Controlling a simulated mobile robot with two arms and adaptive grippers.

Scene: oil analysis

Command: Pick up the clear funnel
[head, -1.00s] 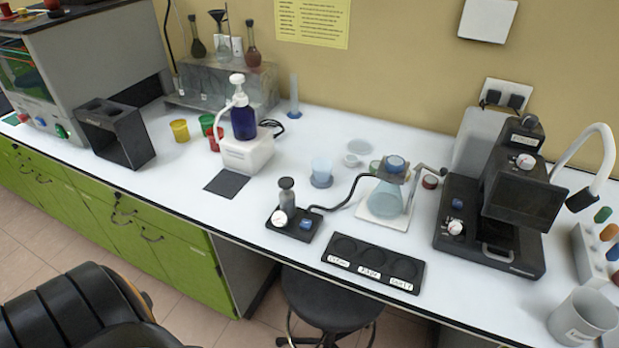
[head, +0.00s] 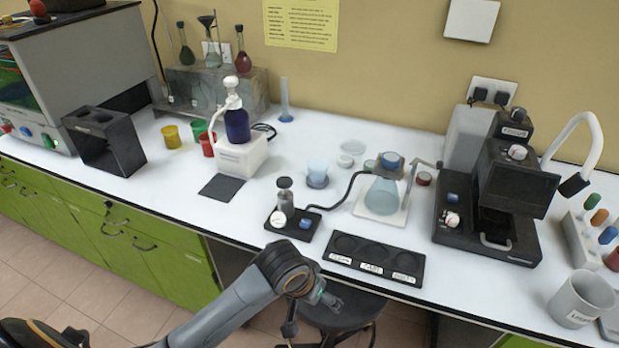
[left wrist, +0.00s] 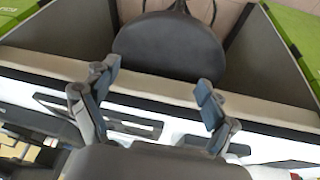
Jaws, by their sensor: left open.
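A small funnel-shaped piece (head: 207,21), greyish and dark, stands in the neck of a flask on the rack at the back left in the head view. I cannot tell for sure which is the clear funnel. My left gripper (head: 322,296) is low in front of the bench edge, over the stool, well away from both. In the left wrist view my left gripper (left wrist: 158,75) is open, with nothing between its fingers. My right gripper is not in view.
A black three-place tray (head: 375,258), a small black stand with gauge (head: 292,224) and a flask on a white plate (head: 383,195) are near the front edge. A pump bottle (head: 237,125) is left of centre. A stool (head: 345,312) is below.

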